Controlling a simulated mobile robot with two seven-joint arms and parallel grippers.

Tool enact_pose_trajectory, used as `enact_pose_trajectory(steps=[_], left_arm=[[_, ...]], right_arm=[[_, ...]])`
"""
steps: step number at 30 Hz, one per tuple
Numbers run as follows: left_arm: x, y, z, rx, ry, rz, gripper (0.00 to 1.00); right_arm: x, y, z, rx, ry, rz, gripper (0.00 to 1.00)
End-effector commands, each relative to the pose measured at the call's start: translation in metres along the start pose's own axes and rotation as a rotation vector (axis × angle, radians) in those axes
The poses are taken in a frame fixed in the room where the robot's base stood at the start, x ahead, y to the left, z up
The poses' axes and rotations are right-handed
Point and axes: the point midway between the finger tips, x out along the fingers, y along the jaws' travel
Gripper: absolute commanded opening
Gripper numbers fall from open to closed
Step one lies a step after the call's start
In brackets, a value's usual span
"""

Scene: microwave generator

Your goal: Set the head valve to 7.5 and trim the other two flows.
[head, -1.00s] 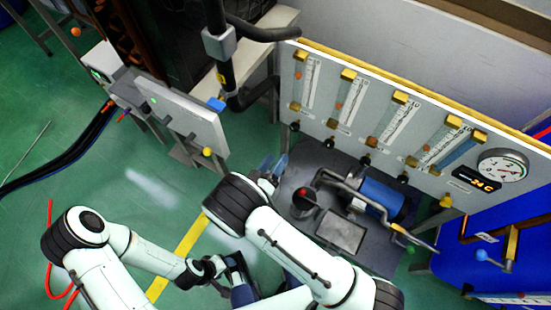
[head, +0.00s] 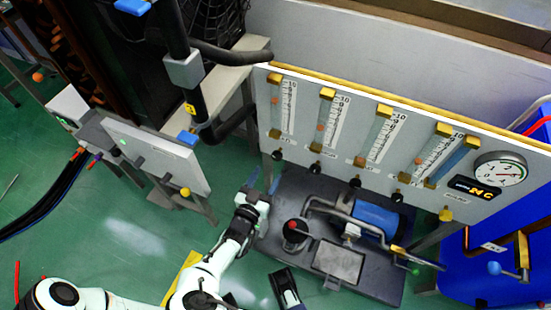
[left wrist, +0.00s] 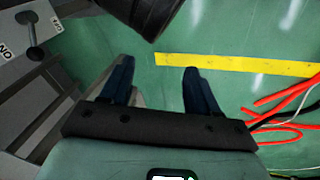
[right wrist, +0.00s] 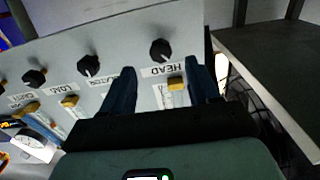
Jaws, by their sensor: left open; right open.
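The flow panel (head: 345,190) carries several scaled tubes with black knobs below. My right gripper (head: 263,182) is open and empty, just below and left of this knob. In the right wrist view its fingers (right wrist: 160,72) point at the panel under the knob, apart from it. Other knobs (head: 315,167) (head: 355,183) (head: 397,200) stand to its right. Orange floats (head: 274,100) (head: 320,128) sit in the tubes; exact readings are too small. My left gripper (left wrist: 158,70) is open and empty above the floor.
A dark bench (head: 375,284) with a blue cylinder (head: 376,217) stands below the panel. A round gauge (head: 499,170) is on the panel's right. A grey box (head: 155,150) with a yellow knob stands left. Red cables (left wrist: 285,105) and a yellow stripe (left wrist: 235,64) are on the floor.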

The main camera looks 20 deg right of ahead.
Motion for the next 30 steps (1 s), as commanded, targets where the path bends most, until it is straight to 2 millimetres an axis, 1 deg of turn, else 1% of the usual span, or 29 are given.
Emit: enact_pose_trajectory(steps=[1, 4, 9, 12, 17, 24, 25, 26, 27, 30], left_arm=[[0.005, -0.002, -0.004, -0.001, 0.011, -0.001, 0.61], [0.009, -0.003, -0.009, -0.003, 0.027, -0.003, 0.61], [0.016, -0.013, 0.005, -0.012, -0.017, -0.020, 0.61], [0.018, -0.016, 0.009, -0.015, -0.030, -0.026, 0.61], [0.020, -0.019, 0.013, -0.018, -0.040, -0.031, 0.61], [0.020, -0.019, 0.013, -0.018, -0.041, -0.031, 0.61], [0.020, -0.019, 0.013, -0.018, -0.041, -0.031, 0.61], [0.020, -0.019, 0.013, -0.018, -0.041, -0.031, 0.61], [0.020, -0.019, 0.013, -0.018, -0.041, -0.031, 0.61], [0.020, -0.019, 0.013, -0.018, -0.041, -0.031, 0.61]], right_arm=[[0.013, 0.000, 0.002, 0.000, 0.001, 0.002, 0.61], [0.034, 0.001, 0.002, -0.003, 0.002, 0.002, 0.61], [0.062, 0.000, 0.002, -0.002, 0.001, 0.002, 0.61], [0.073, 0.000, 0.001, -0.001, 0.001, 0.000, 0.61], [0.081, 0.000, 0.001, -0.002, 0.000, -0.001, 0.61], [0.081, 0.000, 0.000, -0.002, 0.000, -0.001, 0.61], [0.081, 0.000, 0.000, -0.002, 0.000, -0.001, 0.57], [0.081, 0.000, 0.000, -0.002, 0.000, -0.001, 0.48], [0.081, 0.000, 0.000, -0.002, 0.000, -0.001, 0.35], [0.081, 0.000, 0.000, -0.002, 0.000, -0.001, 0.06]])
